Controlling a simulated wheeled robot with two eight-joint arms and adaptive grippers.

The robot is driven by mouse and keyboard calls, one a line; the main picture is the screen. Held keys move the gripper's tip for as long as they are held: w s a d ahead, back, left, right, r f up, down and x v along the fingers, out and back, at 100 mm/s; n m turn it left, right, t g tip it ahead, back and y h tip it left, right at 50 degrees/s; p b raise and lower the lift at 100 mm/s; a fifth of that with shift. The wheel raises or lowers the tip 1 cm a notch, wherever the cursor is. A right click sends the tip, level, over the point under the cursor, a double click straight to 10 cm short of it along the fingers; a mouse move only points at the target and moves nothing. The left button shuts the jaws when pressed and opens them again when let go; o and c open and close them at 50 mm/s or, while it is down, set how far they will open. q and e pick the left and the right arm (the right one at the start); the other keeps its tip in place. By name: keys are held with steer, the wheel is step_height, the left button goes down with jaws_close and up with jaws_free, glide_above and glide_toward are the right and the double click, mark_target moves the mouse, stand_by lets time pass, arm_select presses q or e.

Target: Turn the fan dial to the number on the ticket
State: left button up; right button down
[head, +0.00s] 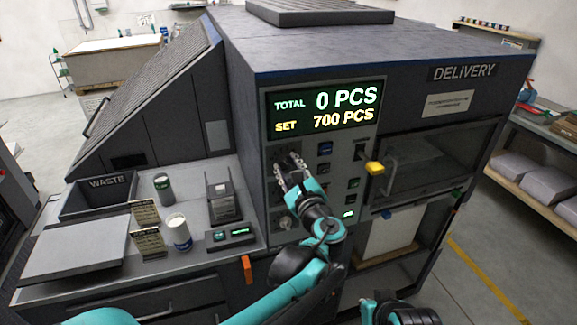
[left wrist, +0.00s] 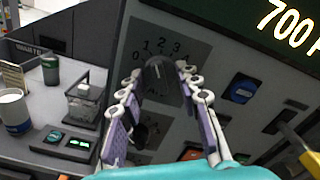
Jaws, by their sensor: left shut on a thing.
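The fan dial (left wrist: 158,70) is a dark knob on a grey plate of the machine front, with digits including 0, 1, 2 and 3 around its top. My left gripper (left wrist: 160,76) is shut on the dial, one finger on each side; it also shows in the head view (head: 287,166). The fingers hide part of the scale, and I cannot tell which digit the dial points at. Two small printed cards, an upper one (head: 145,213) and a lower one (head: 149,243), stand on the left counter; their print is too small to read. My right gripper's fingers are not in view.
A lit display (head: 325,109) reads TOTAL 0 PCS, SET 700 PCS. Buttons (head: 325,149) and a yellow handle (head: 374,168) are right of the dial. A white cup (head: 179,232), a dark canister (head: 163,187) and a waste bin (head: 98,197) stand on the counter.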

arm_select(q)
steer(key=shift+n, duration=1.2)
steer(key=o, duration=1.2)
steer(key=shift+c, duration=0.2)
steer(key=v, duration=1.2)
